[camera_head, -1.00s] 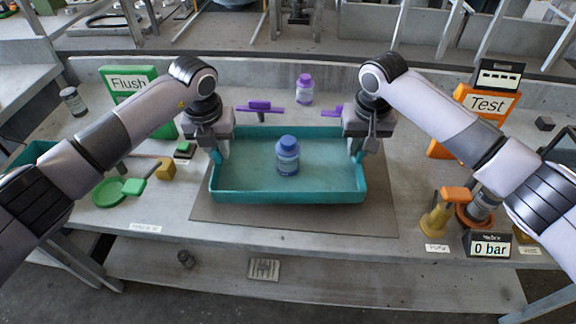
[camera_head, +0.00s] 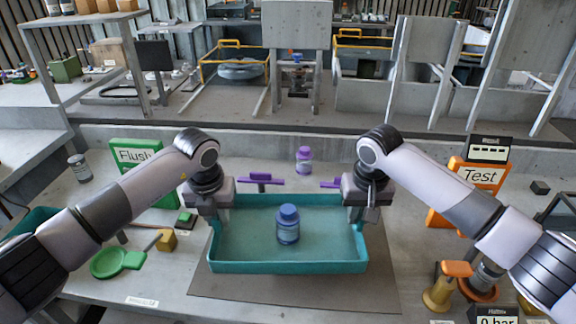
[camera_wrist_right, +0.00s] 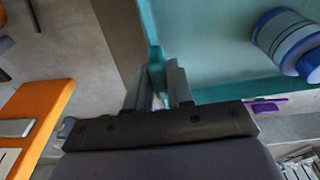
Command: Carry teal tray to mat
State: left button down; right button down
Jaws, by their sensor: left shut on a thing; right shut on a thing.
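The teal tray (camera_head: 290,267) is held level between my two grippers, over the grey-brown mat (camera_head: 300,291). Its near wall lies inside the mat's front edge; I cannot tell whether its base touches the mat. A blue-capped bottle (camera_head: 288,226) stands upright inside the tray. My left gripper (camera_head: 222,220) is shut on the tray's left wall. My right gripper (camera_head: 354,220) is shut on its right wall. In the right wrist view, the right fingers (camera_wrist_right: 158,85) clasp the teal wall (camera_wrist_right: 150,35), with the bottle (camera_wrist_right: 290,40) beyond.
Behind the tray are a purple bottle (camera_head: 304,160) and a purple-handled part (camera_head: 260,180). On the left are a green Flush sign (camera_head: 137,155), a green round part (camera_head: 112,263) and a yellow block (camera_head: 167,240). On the right are an orange Test sign (camera_head: 478,176) and a yellow-orange valve (camera_head: 440,290).

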pick_arm(q)
jog(key=shift+a+r, duration=0.1)
pick_arm(e)
jog(key=shift+r, duration=0.1)
